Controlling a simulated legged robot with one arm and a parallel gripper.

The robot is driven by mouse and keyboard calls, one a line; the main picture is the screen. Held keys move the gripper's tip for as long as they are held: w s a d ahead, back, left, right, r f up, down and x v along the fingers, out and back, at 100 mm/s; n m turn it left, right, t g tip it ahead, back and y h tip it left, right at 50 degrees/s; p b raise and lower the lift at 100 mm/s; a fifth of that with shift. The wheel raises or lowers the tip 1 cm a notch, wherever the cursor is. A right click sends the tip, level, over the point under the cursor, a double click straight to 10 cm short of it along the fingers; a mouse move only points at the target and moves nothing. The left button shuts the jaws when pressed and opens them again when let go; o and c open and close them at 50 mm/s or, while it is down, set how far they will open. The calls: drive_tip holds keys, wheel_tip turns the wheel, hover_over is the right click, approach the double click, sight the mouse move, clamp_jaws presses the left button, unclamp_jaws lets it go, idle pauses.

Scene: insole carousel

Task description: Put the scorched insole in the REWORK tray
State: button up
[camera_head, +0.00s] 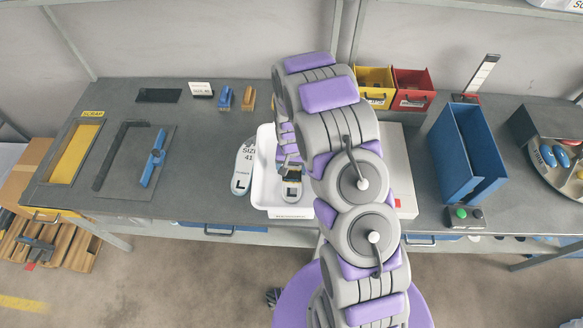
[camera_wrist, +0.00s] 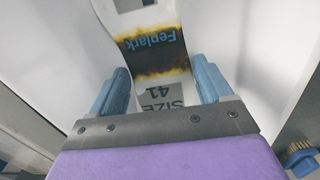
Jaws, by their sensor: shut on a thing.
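In the head view, the insole's "L" end (camera_head: 291,191) shows below my gripper (camera_head: 291,171), inside the outline of the white tray (camera_head: 262,196). I cannot tell whether the insole touches the tray floor. The tray's front label is too small to read, and my arm hides its right part.
Another size 41 insole (camera_head: 242,168) lies just left of the tray. A white box (camera_head: 402,170) stands right of my arm. Yellow (camera_head: 375,86) and red (camera_head: 412,90) bins stand behind, a blue holder (camera_head: 466,155) to the right. The yellow SCRAP opening (camera_head: 76,153) is far left.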

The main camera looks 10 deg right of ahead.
sight(290, 171)
drive_tip(key=shift+a+f, duration=0.1)
drive_tip(key=shift+a, duration=0.5)
drive_tip(key=o, duration=0.7)
drive_tip(key=shift+a, duration=0.15)
drive_tip(key=shift+o, duration=0.9)
drive_tip(key=shift+d, duration=0.2)
drive_tip(key=shift+o, duration=0.3)
drive_tip(key=shift+d, duration=0.35)
drive_tip(key=shift+a+r, duration=0.1)
drive_tip(key=shift+r, duration=0.1)
drive_tip(key=s+r+p, duration=0.1)
drive_tip(key=s+r, duration=0.2)
drive_tip(key=r, duration=0.7)
drive_tip(key=s+r+p, duration=0.1)
drive_tip(key=s+r, duration=0.2)
drive_tip(key=r, duration=0.8)
drive_tip(key=s+r+n, duration=0.1)
drive_tip(key=s+r, duration=0.4)
drive_tip(key=s, duration=0.4)
drive_tip(key=s+r+n+g, duration=0.1)
drive_tip(key=s+r, duration=0.4)
drive_tip(key=s, duration=0.5)
drive_tip(key=s+r+n, duration=0.2)
drive_tip(key=s+r, duration=0.3)
drive_tip(key=s, duration=0.5)
drive_tip(key=shift+s+a+g, duration=0.15)
drive_tip(key=shift+a+g, duration=0.1)
drive_tip(key=shift+g, duration=0.15)
